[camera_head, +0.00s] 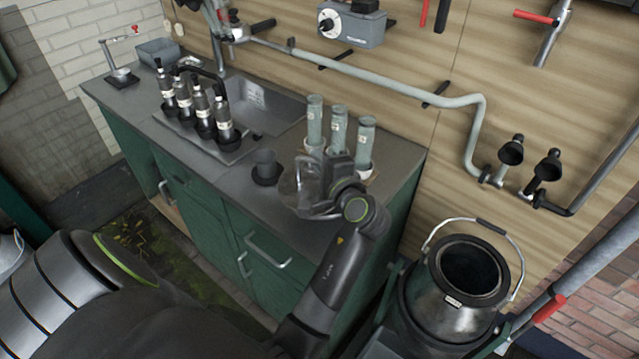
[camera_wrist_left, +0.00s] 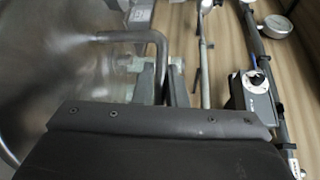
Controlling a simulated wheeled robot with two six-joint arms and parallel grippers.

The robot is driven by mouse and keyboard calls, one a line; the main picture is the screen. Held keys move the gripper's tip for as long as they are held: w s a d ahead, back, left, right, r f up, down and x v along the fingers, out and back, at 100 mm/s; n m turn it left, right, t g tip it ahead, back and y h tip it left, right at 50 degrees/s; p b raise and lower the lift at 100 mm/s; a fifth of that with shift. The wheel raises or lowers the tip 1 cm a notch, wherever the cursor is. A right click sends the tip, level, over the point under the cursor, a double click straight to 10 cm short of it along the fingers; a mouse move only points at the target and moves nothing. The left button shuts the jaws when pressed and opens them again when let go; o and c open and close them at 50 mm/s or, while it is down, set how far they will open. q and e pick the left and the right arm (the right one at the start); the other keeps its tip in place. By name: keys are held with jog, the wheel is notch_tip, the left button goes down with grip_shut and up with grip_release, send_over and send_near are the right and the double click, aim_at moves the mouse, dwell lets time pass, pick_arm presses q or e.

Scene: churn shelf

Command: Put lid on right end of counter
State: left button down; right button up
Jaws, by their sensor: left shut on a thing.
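My left gripper (camera_head: 336,190) is over the right end of the counter (camera_head: 300,232). It is shut on the shiny grey metal lid (camera_head: 297,188), which sticks out to the left of the fingers and looks tilted on edge. The lid's broad metal face (camera_wrist_left: 45,75) fills the left of the left wrist view, with its bent handle bar (camera_wrist_left: 157,60) near the dark jaw (camera_wrist_left: 160,135). I cannot tell whether the lid touches the counter top. The open churn (camera_head: 462,292) stands right of the counter, with its bail handle up. My right gripper does not show.
Several grey-green cylinders (camera_head: 339,130) stand on the counter just behind the gripper. A small dark cup (camera_head: 266,167) stands left of the lid. Several bottles (camera_head: 197,105) are in a rack further left by the sink (camera_head: 262,105). Pipes (camera_head: 400,98) run along the wall.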

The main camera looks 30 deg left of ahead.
aim_at(299, 182)
pick_arm(q)
jog(key=shift+f, duration=2.45)
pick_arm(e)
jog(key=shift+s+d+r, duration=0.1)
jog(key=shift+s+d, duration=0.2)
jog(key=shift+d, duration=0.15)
pick_arm(q)
jog(key=shift+f, duration=0.1)
jog(key=c, duration=1.5)
grip_release()
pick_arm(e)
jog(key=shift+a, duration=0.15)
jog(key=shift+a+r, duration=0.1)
